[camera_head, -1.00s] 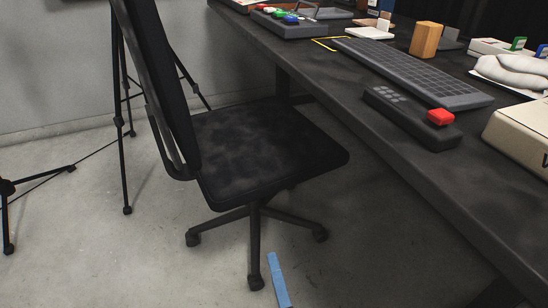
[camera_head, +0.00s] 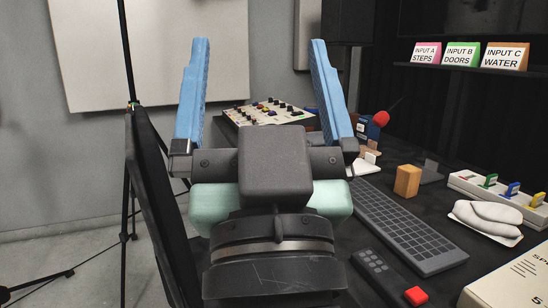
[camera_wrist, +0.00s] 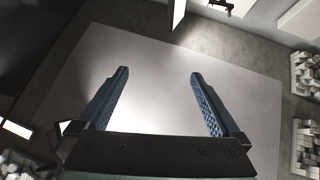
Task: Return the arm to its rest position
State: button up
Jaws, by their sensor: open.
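My gripper (camera_head: 258,95) stands large in the middle of the head view, its two blue fingers pointing up and spread wide apart. Nothing is between them. In the wrist view my gripper (camera_wrist: 158,85) also shows open and empty, with a pale flat panel behind the fingers. No car door shows in either view. The gripper hides part of the desk and of the mixing panel behind it.
A black desk runs along the right with a keyboard (camera_head: 406,226), a wooden block (camera_head: 407,181), a folded white cloth (camera_head: 488,221) and a control box with a red button (camera_head: 415,296). A dark chair (camera_head: 160,205) and tripod stand left. Labelled cards (camera_head: 461,55) sit on a shelf.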

jog(key=s+r+t+h+p, duration=0.1)
jog(key=s+r+h+p, duration=0.1)
jog(key=r+p, duration=3.6)
notch_tip(320, 180, up, 5)
jog(key=shift+s+d+r+m, duration=0.15)
jog(key=shift+s+d+m, duration=0.3)
jog(key=shift+s, duration=0.25)
